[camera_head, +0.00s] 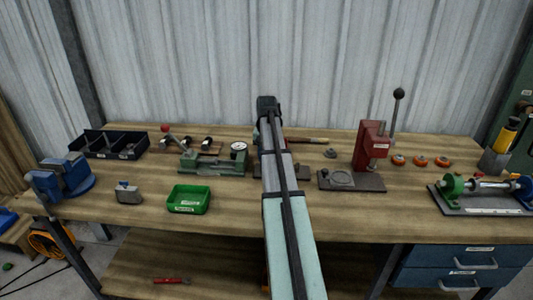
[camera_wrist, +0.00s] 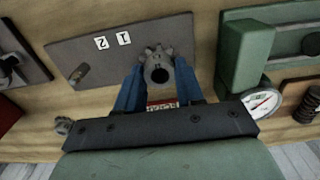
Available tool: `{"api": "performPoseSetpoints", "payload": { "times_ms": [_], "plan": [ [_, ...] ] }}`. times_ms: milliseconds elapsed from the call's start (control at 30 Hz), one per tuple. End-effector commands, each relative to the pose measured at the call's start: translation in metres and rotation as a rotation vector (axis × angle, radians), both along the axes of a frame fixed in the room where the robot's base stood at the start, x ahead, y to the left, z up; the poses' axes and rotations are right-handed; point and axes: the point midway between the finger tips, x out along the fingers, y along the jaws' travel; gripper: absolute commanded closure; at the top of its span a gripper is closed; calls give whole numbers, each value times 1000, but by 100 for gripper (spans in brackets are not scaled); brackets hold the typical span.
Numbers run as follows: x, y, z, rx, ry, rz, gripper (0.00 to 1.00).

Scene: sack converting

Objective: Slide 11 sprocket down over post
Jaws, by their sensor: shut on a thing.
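In the wrist view my gripper (camera_wrist: 158,88) has its blue fingers closed on a grey toothed sprocket (camera_wrist: 158,52) with a round hub and dark bore. The sprocket is over the right part of a grey plate (camera_wrist: 190,30) with two white number labels (camera_wrist: 112,40). A short grey post (camera_wrist: 78,73) stands bare on the plate's left part. Any post under the sprocket is hidden, so I cannot tell whether the sprocket is around one or above it. In the head view my arm hides the gripper, the held sprocket and most of the plate.
A green fixture (camera_head: 215,162) with a dial gauge (camera_head: 238,146) stands left of my arm. A red press (camera_head: 370,147) stands to the right. A small grey toothed part (camera_head: 330,153) lies loose on the bench. A green tray (camera_head: 188,199) is at the front left.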

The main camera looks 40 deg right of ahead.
Motion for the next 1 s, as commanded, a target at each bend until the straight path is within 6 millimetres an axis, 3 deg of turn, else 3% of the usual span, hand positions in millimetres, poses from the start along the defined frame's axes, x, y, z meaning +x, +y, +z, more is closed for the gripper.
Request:
{"api": "performPoseSetpoints", "payload": {
  "times_ms": [1000],
  "plan": [
    [0,0,-9,0,0,0,99]
  ]
}}
